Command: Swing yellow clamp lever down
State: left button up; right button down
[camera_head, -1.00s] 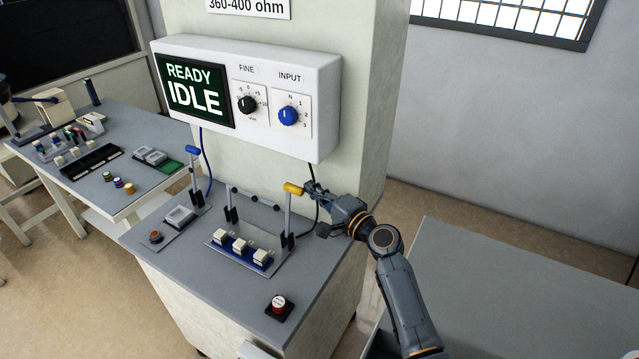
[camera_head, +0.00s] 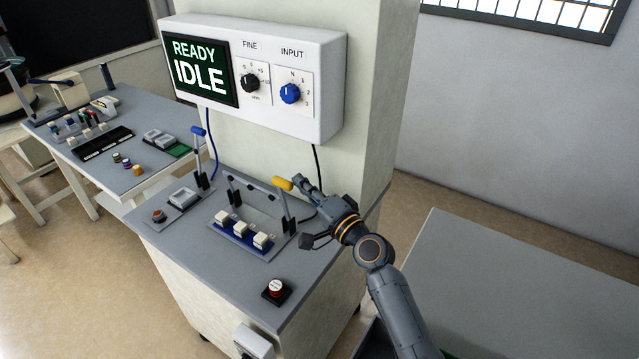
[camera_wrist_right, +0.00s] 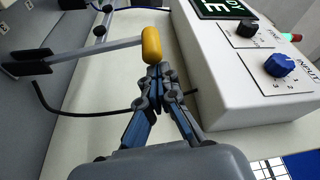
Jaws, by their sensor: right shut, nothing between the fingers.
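The yellow clamp lever (camera_head: 283,184) stands nearly upright on the fixture at the right end of the grey bench top, its yellow grip on top of a metal arm. In the right wrist view its yellow grip (camera_wrist_right: 151,45) lies just beyond my fingertips, with the metal arm running off to the left. My right gripper (camera_head: 303,184) is shut and empty, its fingertips at or very close to the right side of the yellow grip. In the right wrist view the shut fingertips (camera_wrist_right: 160,72) meet just below the grip; I cannot tell whether they touch it. My left gripper is not in view.
A wall box (camera_head: 335,95) with a READY IDLE screen and two knobs overhangs the bench. A black cable hangs behind.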

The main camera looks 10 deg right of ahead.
aim_at(279, 184)
jog(key=s+a, duration=0.2)
jog(key=shift+s+a+f, duration=0.35)
jog(key=shift+s+a, duration=0.05)
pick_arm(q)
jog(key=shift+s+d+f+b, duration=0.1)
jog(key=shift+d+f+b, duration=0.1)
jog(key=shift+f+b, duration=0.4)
pick_arm(e)
jog(key=s+a+f, duration=0.5)
jog(key=shift+f, duration=0.25)
jog(key=shift+a, duration=0.1)
